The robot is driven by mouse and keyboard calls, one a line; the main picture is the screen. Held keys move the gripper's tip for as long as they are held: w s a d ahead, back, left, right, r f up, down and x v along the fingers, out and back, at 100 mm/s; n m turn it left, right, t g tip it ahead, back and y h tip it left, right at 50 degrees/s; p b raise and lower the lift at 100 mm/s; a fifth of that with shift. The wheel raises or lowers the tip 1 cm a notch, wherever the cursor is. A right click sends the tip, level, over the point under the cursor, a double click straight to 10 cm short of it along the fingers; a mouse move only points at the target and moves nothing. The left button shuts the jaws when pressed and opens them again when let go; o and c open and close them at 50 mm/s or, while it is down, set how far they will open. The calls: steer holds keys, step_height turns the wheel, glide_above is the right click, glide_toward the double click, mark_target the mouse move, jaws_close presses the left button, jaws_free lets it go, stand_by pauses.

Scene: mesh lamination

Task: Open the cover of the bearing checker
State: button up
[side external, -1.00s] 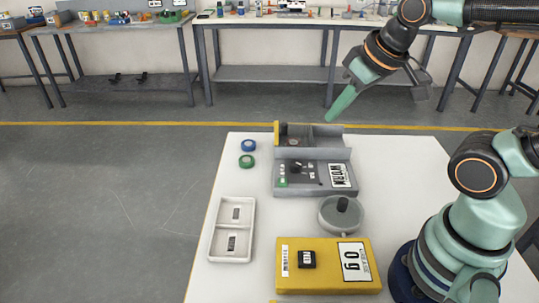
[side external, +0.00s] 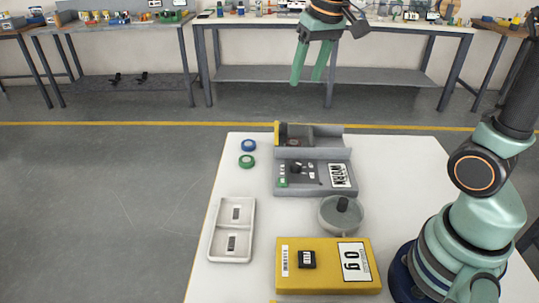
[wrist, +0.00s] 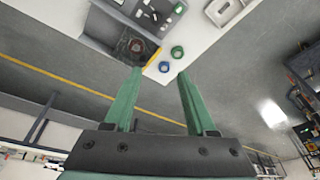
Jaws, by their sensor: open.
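A grey device with a "WORK" label (side external: 338,176) and dark knob stands at the back of the white table; it seems to be the bearing checker. Behind its panel is a grey trough (side external: 330,142) with a yellow left end and a small round part inside. The trough also shows in the wrist view (wrist: 93,28), with a round brownish part (wrist: 137,45) at its end. I cannot tell which piece is the cover. My gripper (side external: 306,80) is open and empty, fingers down, above and beyond the table's far edge, apart from the device. It also shows in the wrist view (wrist: 160,73).
The table's right rear is clear.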

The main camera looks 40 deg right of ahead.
steer(key=w+d+f+m+g, duration=0.1)
steer(key=w+d+f+m, duration=0.15)
steer(key=w, duration=0.35)
steer(key=g, duration=0.2)
glide_toward(285, 124)
steer(key=shift+m, duration=0.45)
step_height(285, 124, down, 9)
steer(key=shift+w+d+f, duration=0.1)
steer(key=shift+w, duration=0.1)
jaws_close()
stand_by(0.9)
